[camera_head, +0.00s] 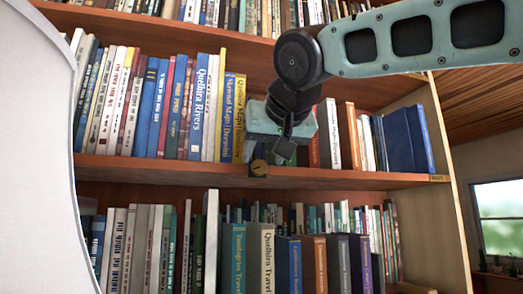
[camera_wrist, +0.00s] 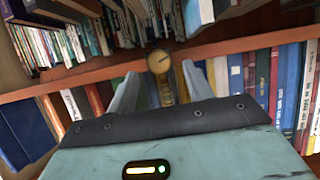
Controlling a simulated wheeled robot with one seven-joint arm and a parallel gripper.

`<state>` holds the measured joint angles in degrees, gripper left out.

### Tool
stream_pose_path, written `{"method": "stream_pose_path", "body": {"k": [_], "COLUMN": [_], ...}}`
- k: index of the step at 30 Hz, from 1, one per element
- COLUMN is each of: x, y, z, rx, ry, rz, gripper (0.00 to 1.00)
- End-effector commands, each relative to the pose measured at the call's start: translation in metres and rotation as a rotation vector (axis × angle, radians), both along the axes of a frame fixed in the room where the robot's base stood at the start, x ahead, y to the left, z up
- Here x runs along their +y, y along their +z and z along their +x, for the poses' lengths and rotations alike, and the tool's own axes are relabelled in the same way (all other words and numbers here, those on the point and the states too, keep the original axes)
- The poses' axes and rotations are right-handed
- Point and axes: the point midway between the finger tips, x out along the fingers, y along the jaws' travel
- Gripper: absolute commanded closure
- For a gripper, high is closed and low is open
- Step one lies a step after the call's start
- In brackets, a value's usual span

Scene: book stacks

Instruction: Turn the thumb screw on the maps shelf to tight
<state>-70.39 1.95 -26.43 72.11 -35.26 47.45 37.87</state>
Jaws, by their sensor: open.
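The thumb screw (camera_head: 259,168) is a round, brass-coloured knob on the front edge of the maps shelf (camera_head: 330,178), below the books. In the wrist view the thumb screw (camera_wrist: 159,61) shows just beyond the fingertips, between them, with a dark line across its face. My gripper (camera_head: 285,150) is in front of the shelf, close to the screw, and hides some book spines. In the wrist view the two pale fingers of my gripper (camera_wrist: 160,82) stand apart with nothing between them. The fingers appear not to touch the screw.
Books fill the maps shelf on both sides of my gripper, including a blue "Quelhira Rivers" book (camera_head: 197,108). A small label (camera_head: 439,178) sits at the shelf's right end. More books (camera_head: 268,262) stand on the shelf below. A window (camera_head: 498,215) is at the right.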

Motion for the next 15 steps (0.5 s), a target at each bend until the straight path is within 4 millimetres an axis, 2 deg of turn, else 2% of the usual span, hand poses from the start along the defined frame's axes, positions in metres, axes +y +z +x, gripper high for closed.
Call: {"method": "stream_pose_path", "body": {"k": [6, 15], "x": [0.007, 0.008], "y": [-0.008, -0.013], "z": [0.023, 0.029], "rx": [0.001, -0.001], "ry": [-0.001, 0.000], "rz": [-0.001, 0.000], "gripper": [0.49, 0.49]}}
